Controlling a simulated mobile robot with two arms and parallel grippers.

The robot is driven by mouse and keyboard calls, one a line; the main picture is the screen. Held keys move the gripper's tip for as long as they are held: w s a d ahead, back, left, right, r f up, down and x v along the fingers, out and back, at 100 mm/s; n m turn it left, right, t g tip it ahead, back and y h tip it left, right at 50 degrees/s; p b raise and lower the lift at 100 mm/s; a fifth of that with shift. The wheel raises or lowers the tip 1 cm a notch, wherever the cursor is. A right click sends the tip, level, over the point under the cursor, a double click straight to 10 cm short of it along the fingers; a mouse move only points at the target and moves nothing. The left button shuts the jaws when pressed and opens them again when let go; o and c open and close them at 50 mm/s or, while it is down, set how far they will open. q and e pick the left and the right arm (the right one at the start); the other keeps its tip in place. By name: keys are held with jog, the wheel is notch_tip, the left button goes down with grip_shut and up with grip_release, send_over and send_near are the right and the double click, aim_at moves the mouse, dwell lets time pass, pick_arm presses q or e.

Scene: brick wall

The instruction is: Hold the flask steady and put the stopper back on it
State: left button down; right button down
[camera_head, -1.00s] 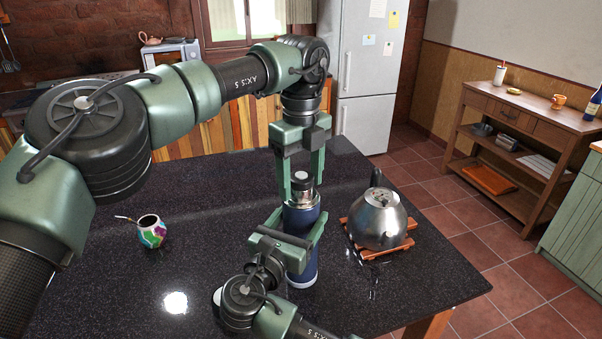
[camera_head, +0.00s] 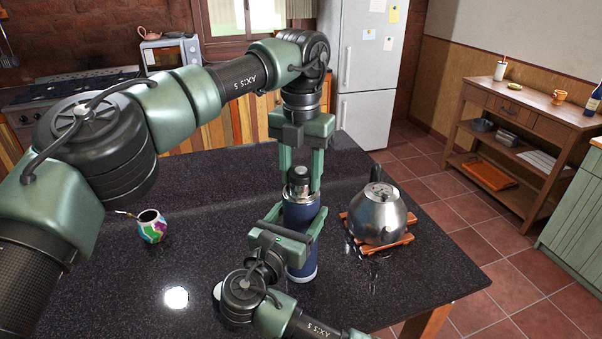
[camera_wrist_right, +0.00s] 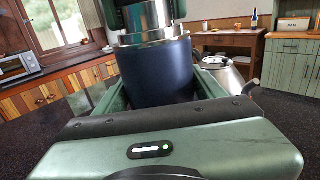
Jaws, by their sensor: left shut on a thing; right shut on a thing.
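The flask (camera_head: 302,213) is dark blue with a steel neck and stands upright on the black table. My right gripper (camera_head: 293,229) is shut around its upper body from the near side. The wrist view shows the flask (camera_wrist_right: 157,72) between its fingers. My left gripper (camera_head: 301,181) points down from above and is shut on the stopper. The fingers partly hide it, and I cannot tell whether it is fully seated.
A steel kettle (camera_head: 377,216) stands on a wooden trivet (camera_head: 399,245) close to the right of the flask. A colourful mate cup (camera_head: 151,227) with a straw is at the left. The black table (camera_head: 220,200) is clear between cup and flask. A wooden sideboard (camera_head: 535,118) is farther right.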

pick_arm(q)
jog(key=m, duration=0.7)
pick_arm(e)
jog(key=shift+f, duration=0.1)
pick_arm(q)
jog(key=m, duration=0.4)
jog(key=c, duration=0.6)
grip_release()
jog(key=shift+c, duration=0.2)
notch_tip(320, 180, up, 7)
jog(key=shift+r, duration=0.2)
pick_arm(e)
jog(key=shift+c, duration=0.6)
grip_release()
